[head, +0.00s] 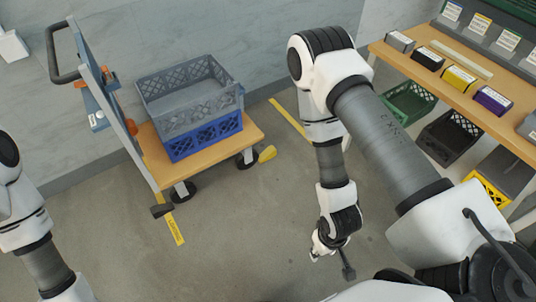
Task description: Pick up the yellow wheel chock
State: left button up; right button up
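The yellow wheel chock (267,154) lies on the floor by the cart's right-hand wheel, at the corner of the cart's wooden deck. It looks small, and I cannot tell whether it touches the wheel. My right gripper (346,268) hangs low at the bottom middle of the head view, to the right of and nearer than the chock, well apart from it. Its fingers look small and dark, and their opening cannot be made out. My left arm shows at the left edge, but its gripper is out of the picture.
The cart (250,137) carries a grey crate (185,120) stacked on a blue crate (205,138). Yellow tape strips (174,229) mark the floor. A shelf bench (470,105) with bins stands at right. Floor between cart and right arm is clear.

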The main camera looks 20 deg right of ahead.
aim_at(270, 152)
jog(key=i+l+z, duration=0.25)
jog(key=l, duration=0.35)
jog(key=i+l+z, duration=0.25)
jog(key=l, duration=0.3)
jog(key=i+l+z, duration=0.25)
jog(key=i+l, duration=0.2)
